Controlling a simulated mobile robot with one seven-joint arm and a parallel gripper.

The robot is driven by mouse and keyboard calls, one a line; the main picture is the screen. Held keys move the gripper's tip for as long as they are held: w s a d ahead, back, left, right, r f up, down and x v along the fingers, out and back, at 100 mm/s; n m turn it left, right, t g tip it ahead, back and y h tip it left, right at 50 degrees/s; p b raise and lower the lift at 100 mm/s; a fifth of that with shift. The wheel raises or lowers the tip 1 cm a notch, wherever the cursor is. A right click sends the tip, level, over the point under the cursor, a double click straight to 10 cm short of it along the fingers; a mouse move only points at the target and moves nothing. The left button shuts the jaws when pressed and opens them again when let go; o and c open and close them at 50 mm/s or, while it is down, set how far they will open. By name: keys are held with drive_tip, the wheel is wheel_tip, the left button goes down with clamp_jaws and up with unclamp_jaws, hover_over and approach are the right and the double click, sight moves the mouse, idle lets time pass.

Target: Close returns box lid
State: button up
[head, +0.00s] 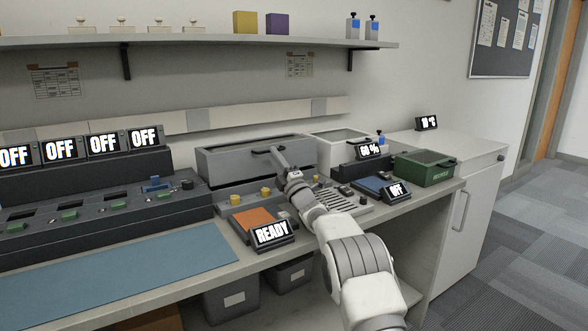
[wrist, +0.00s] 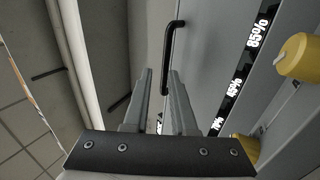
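A green box (head: 425,172) stands at the right end of the bench; small lettering on its front is too small to read surely. A black bar handle (wrist: 169,50) on a grey panel lies just beyond the fingertips; contact is unclear.
Yellow knobs (wrist: 299,56) and percentage labels (wrist: 256,35) sit right of the fingers. A READY display (head: 271,232), an orange pad (head: 253,217) and a blue pad (head: 370,187) lie on the bench. A shelf (head: 200,41) runs above. The blue mat (head: 130,272) is clear.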

drive_tip(key=s+d+p, duration=0.1)
drive_tip(key=s+d, duration=0.5)
drive_tip(key=s, duration=0.2)
drive_tip(key=shift+s+d+p, duration=0.25)
drive_tip(key=shift+s+p, duration=0.05)
